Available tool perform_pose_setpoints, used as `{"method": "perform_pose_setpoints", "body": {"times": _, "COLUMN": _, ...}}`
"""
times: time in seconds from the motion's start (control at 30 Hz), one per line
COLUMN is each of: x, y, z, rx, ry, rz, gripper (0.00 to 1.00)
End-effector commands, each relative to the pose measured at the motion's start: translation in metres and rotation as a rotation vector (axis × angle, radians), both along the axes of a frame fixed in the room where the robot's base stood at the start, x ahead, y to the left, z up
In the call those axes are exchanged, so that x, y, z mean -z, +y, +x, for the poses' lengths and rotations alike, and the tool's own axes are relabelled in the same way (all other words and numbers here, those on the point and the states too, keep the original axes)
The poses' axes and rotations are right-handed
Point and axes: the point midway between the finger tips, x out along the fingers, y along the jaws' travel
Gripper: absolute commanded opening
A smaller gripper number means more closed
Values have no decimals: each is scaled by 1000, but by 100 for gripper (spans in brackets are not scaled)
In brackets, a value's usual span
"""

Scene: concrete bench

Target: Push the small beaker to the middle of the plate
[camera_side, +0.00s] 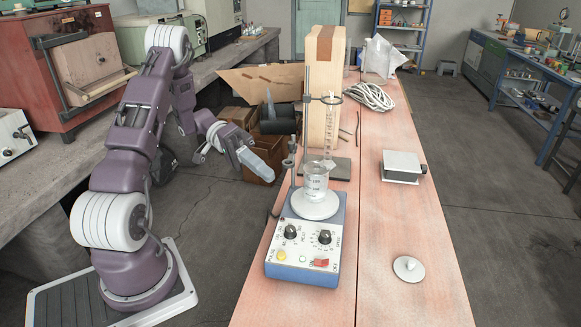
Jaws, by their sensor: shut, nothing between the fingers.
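The small clear beaker (316,185) stands upright on the white round plate (318,212) of a blue and white stirrer (303,255). The beaker is toward the far side of the plate, and more bare plate shows in front of it. My gripper (268,176) is left of the beaker, apart from it, past the bench's left edge. It is shut and empty, angled down to the right. Its fingertips are small in this view.
A stand with a rod (307,100) and a glass cylinder (329,128) rises close behind the beaker. A thin post (291,160) stands left of the plate. A grey block (401,166) and a white disc (408,268) lie right. Bench between is clear.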

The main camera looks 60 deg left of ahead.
Motion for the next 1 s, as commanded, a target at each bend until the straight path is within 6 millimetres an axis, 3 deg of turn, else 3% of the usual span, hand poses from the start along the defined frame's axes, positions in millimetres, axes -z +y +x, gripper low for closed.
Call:
{"method": "perform_pose_setpoints", "body": {"times": 0.03, "x": -13, "y": -20, "z": 2, "rx": 189, "ry": -63, "rz": 134, "gripper": 0}}
{"method": "perform_pose_setpoints", "body": {"times": 0.13, "x": -27, "y": -41, "z": 0, "rx": 480, "ry": -162, "rz": 371, "gripper": 0}}
{"method": "perform_pose_setpoints", "body": {"times": 0.37, "x": -64, "y": -54, "z": 22, "rx": 930, "ry": -414, "rz": 864, "gripper": 0}}
{"method": "perform_pose_setpoints", "body": {"times": 0.5, "x": -95, "y": -49, "z": 63, "rx": 1197, "ry": -665, "rz": 1120, "gripper": 0}}
{"method": "perform_pose_setpoints", "body": {"times": 0.8, "x": -90, "y": -8, "z": 141, "rx": 1653, "ry": -1112, "rz": 1086, "gripper": 0}}
{"method": "perform_pose_setpoints", "body": {"times": 1.0, "x": -84, "y": 9, "z": 163, "rx": 1797, "ry": -1253, "rz": 1046, "gripper": 0}}
